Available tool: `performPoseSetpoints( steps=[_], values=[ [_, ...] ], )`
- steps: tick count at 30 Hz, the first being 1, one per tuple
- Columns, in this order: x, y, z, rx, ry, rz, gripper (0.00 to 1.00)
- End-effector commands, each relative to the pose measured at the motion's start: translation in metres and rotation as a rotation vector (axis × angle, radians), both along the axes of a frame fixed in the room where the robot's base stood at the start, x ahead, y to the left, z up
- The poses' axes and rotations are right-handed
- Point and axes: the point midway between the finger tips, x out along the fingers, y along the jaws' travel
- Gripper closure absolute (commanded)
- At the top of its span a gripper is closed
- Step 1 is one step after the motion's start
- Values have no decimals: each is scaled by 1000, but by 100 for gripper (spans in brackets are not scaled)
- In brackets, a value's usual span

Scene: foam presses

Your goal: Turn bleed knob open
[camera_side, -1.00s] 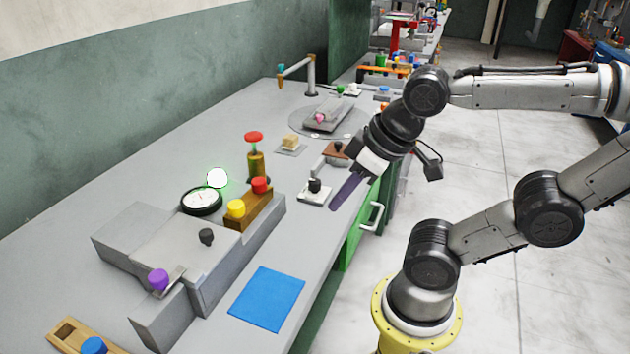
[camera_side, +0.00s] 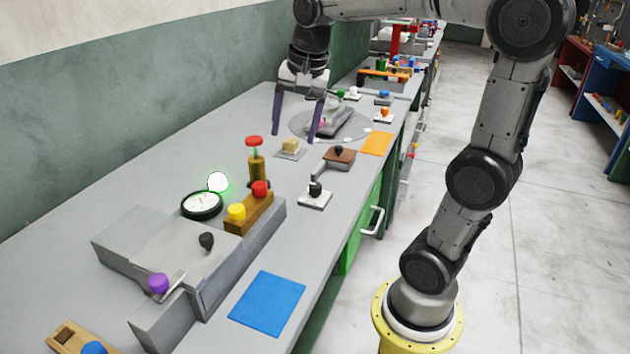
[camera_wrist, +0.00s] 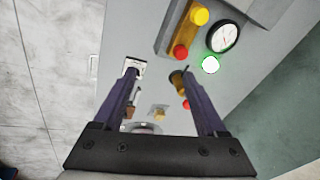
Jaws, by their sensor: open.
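No label marks the bleed knob, so I cannot tell which knob it is. A red knob (camera_side: 260,188) and a yellow knob (camera_side: 237,211) sit on a brass block (camera_side: 254,210). A black knob (camera_side: 206,241) and a purple knob (camera_side: 158,283) are on the grey press (camera_side: 190,255). My gripper (camera_side: 294,137) is open and empty, fingers down, above the bench behind the red-topped post. In the wrist view, the right finger of my gripper (camera_wrist: 158,71) partly hides that post.
A gauge (camera_side: 202,204) and a lit white lamp with a green rim (camera_side: 218,181) stand beside the brass block. A black knob on a white plate (camera_side: 315,192), a brown-topped block (camera_side: 339,156) and a blue mat (camera_side: 267,303) lie along the right side.

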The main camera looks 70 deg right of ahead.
Motion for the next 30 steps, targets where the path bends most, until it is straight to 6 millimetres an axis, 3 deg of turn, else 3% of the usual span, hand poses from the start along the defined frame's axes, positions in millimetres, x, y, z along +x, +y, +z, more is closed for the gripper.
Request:
performPoseSetpoints(
  steps=[1,6,12,15,20,30],
  values=[
    [13,-23,-8,22,33,-92,26],
    [36,-91,-37,79,117,-319,26],
    [34,-145,-78,124,196,-436,26],
    [26,-156,-90,140,221,-466,26],
    [24,-158,-99,140,221,-472,26],
    [24,-157,-160,141,223,-470,26]
  ],
)
